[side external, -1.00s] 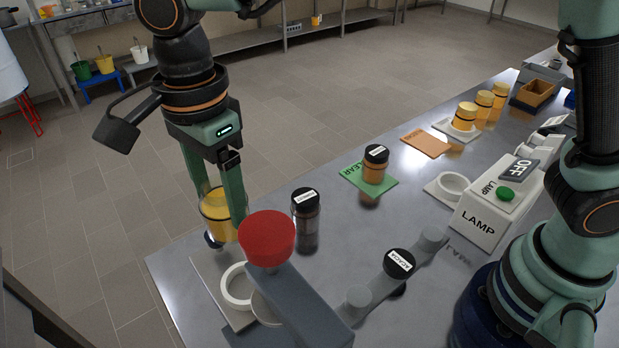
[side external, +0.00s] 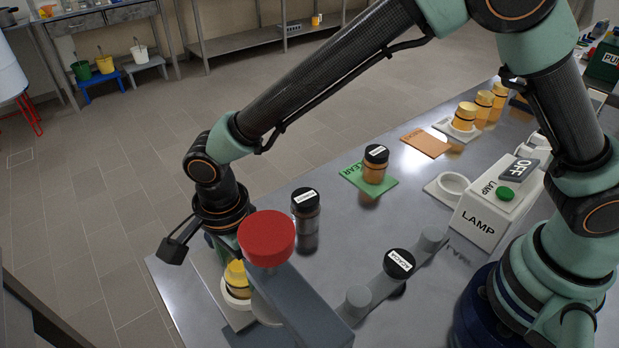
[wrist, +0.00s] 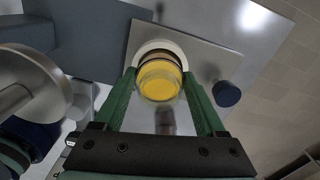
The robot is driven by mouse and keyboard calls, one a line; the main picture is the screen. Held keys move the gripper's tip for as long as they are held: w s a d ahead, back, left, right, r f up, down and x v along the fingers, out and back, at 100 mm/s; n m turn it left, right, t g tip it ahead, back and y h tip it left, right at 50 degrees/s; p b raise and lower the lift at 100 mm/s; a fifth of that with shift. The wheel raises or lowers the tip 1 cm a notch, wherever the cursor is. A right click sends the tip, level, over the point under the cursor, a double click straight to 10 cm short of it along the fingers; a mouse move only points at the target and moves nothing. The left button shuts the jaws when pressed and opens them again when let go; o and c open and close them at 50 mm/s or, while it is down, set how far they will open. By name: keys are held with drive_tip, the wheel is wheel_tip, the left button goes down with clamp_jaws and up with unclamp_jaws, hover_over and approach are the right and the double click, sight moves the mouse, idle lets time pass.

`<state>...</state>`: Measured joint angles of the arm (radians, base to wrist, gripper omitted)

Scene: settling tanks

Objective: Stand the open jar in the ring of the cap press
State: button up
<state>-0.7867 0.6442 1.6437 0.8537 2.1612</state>
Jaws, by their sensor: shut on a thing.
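The open jar (side external: 236,274) of yellow honey stands upright between the fingers of my gripper (wrist: 160,82), which is shut on it. It also shows in the wrist view (wrist: 160,82). Its lower end is at the white ring (side external: 226,293) of the cap press, and the ring's rim (wrist: 158,43) shows around its far side. I cannot tell whether the jar rests fully on the bottom. The cap press has a red knob (side external: 267,238) on a grey arm (side external: 312,305); these hide part of my fingers and the ring in the side view.
A dark-capped jar (side external: 305,212) stands just behind the press. Another dark cap, labelled ACACIA (side external: 399,263), is on a grey holder at right. A capped jar (side external: 375,165) stands on a green CLEAR mat (side external: 354,176). The lamp box (side external: 482,222) reads OFF.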

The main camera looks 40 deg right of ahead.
sight(238, 263)
drive_tip(key=shift+f, duration=0.1)
drive_tip(key=o, duration=1.6)
drive_tip(key=shift+f, duration=0.1)
wheel_tip(238, 263, up, 12)
drive_tip(key=w+d+r+n+t, duration=0.1)
drive_tip(key=w+d+r+n, duration=0.2)
drive_tip(key=d, duration=0.4)
drive_tip(key=s+d+r+n+t, duration=0.1)
drive_tip(key=d+n, duration=0.3)
drive_tip(key=d, duration=0.4)
drive_tip(key=s+d+r+n+t, duration=0.1)
drive_tip(key=s+d+n+t, duration=0.1)
drive_tip(key=d, duration=0.7)
drive_tip(key=s+d+r+n+t, duration=0.1)
drive_tip(key=s+d+r+n, duration=0.1)
drive_tip(key=d+n, duration=0.4)
drive_tip(key=shift+s+d+r+n+t, duration=0.1)
drive_tip(key=shift+s+d+n+t, duration=0.1)
drive_tip(key=shift+s+d, duration=0.35)
drive_tip(key=shift+s+d+n+t, duration=0.1)
drive_tip(key=shift+s+d+n, duration=0.2)
drive_tip(key=shift+d, duration=0.4)
